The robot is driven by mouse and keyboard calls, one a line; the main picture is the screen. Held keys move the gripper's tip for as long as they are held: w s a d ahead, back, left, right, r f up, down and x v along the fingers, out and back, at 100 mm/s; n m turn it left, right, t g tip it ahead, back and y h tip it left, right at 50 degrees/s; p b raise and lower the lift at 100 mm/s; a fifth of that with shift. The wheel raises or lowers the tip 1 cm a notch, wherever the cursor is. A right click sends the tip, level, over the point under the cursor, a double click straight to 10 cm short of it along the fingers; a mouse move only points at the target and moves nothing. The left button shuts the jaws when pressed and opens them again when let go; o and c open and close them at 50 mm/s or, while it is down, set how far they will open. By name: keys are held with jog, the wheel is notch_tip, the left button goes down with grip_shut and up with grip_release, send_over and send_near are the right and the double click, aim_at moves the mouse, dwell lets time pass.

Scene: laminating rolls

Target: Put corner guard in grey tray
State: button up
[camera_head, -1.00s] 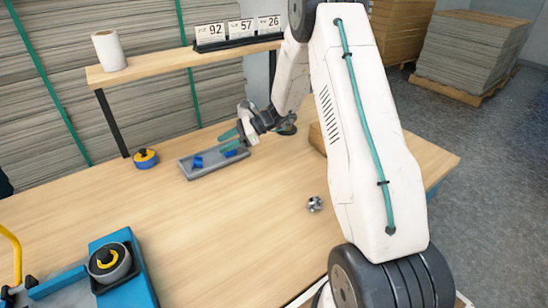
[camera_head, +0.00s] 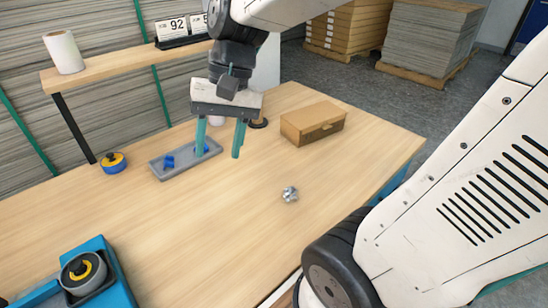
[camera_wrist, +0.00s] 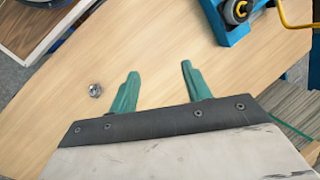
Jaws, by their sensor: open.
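The grey tray (camera_head: 158,172) lies on the table at the left of centre in the head view. Two small blue pieces lie in it, one at the left (camera_head: 169,161) and one at the right (camera_head: 204,148), partly hidden by my finger; they look like corner guards, but they are too small to be sure. My gripper (camera_head: 218,155) is open, pointing down, and appears above the table by the tray's right end. In the wrist view, nothing shows between its green fingers (camera_wrist: 160,70), and the tray is out of view.
A small silver metal piece (camera_head: 290,194) lies on the open tabletop; it also shows in the wrist view (camera_wrist: 95,90). A cardboard box (camera_head: 312,124) stands at the back right. A blue-and-yellow roll (camera_head: 114,163) is left of the tray. A blue device (camera_head: 112,285) stands front left.

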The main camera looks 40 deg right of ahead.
jog(key=s+d+n+t+h, duration=0.1)
jog(key=s+d+n+h, duration=0.3)
jog(key=s, duration=0.6)
jog(key=shift+n+t, duration=0.3)
jog(key=shift+t, duration=0.1)
